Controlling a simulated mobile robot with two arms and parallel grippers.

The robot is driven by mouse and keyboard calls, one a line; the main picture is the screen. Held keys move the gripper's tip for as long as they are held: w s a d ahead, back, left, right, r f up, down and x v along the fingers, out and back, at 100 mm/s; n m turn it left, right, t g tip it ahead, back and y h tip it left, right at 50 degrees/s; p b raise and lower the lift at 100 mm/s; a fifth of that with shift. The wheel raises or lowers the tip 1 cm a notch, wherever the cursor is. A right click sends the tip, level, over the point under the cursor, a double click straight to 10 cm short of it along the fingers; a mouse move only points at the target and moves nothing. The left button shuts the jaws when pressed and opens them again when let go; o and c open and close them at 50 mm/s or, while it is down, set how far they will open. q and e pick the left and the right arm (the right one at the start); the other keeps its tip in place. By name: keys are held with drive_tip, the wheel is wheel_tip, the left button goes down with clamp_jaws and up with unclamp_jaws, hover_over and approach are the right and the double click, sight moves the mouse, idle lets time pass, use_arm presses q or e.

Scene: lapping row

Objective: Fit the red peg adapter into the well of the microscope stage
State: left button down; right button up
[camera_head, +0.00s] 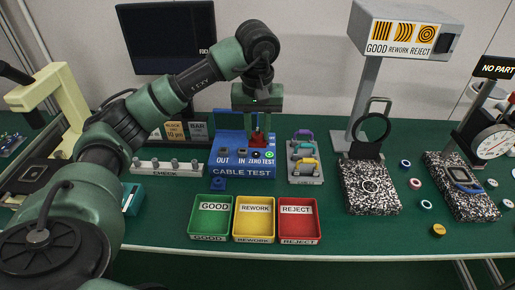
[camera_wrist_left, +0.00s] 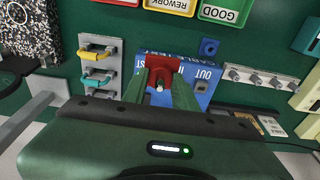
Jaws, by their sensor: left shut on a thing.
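My left gripper (camera_head: 257,131) hangs pointing down over the blue cable test box at mid-table. It is shut on the red peg adapter (camera_head: 258,140). In the left wrist view the adapter (camera_wrist_left: 160,70) sits between the green fingers (camera_wrist_left: 160,88), with a pale peg tip showing. The cream microscope (camera_head: 62,100) stands at the far left of the table. A dark plate with a square recess (camera_head: 35,171), which looks like its stage, lies at its foot, apart from the gripper. My left arm covers part of that area. My right gripper is not in view.
The blue cable test box (camera_head: 242,172) is directly below the gripper. A grey rack with coloured handles (camera_head: 305,175) stands to its right, and a white row of pegs (camera_head: 166,168) to its left. Green, yellow and red trays (camera_head: 254,238) line the front edge.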

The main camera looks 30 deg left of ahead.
use_arm(q)
drive_tip(key=shift+r, duration=0.9)
drive_tip(key=shift+d, duration=0.15)
drive_tip(key=s+d+f+m+p, duration=0.1)
drive_tip(key=s+d+f+m, duration=0.1)
drive_tip(key=s+d+m, duration=0.4)
drive_tip(key=s+d, duration=0.5)
drive_tip(key=d, duration=0.2)
drive_tip(key=shift+h+p, duration=0.4)
